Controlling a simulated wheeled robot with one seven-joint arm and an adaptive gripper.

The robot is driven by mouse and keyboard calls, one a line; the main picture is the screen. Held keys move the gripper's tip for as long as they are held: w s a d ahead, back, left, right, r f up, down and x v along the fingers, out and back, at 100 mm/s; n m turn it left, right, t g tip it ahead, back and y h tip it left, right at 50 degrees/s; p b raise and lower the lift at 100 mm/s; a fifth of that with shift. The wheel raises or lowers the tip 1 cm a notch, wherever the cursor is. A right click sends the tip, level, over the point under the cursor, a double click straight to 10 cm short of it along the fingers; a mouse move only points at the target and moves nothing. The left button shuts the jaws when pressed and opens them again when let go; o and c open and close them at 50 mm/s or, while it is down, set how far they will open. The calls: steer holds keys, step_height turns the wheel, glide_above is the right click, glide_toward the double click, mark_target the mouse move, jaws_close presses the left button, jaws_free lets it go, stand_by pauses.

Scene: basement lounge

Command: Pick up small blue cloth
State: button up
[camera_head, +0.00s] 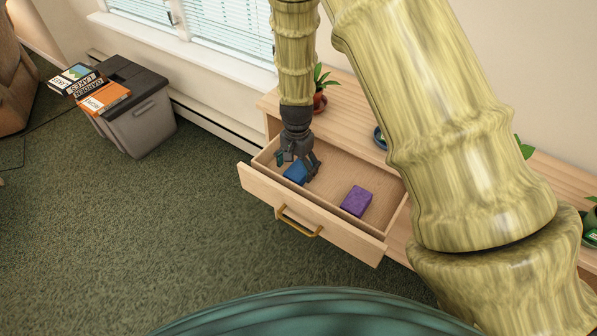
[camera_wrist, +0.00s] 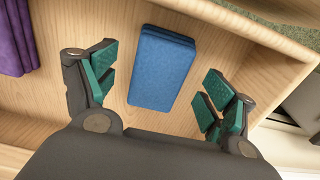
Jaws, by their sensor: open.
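The small blue cloth (camera_head: 296,172) is a folded block lying in the open drawer, toward its left end. In the wrist view the blue cloth (camera_wrist: 162,67) lies flat on the drawer floor, between and just beyond my fingers. My gripper (camera_head: 297,161) points down into the drawer above the cloth and partly hides it in the head view. In the wrist view my gripper (camera_wrist: 161,88) is open, with one green-padded finger on each side. Bare floor shows between the cloth and each finger, and nothing is held.
A folded purple cloth (camera_head: 356,201) lies in the same drawer (camera_head: 314,233), to the right. The drawer's wooden walls surround both cloths. A potted plant (camera_head: 320,92) stands on the wooden top behind. A grey bin (camera_head: 139,119) with books stands left on open carpet.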

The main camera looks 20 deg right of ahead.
mark_target(297, 170)
steer(key=shift+f, duration=1.25)
steer(key=c, duration=1.1)
step_height(297, 170, up, 18)
steer(key=b, duration=0.1)
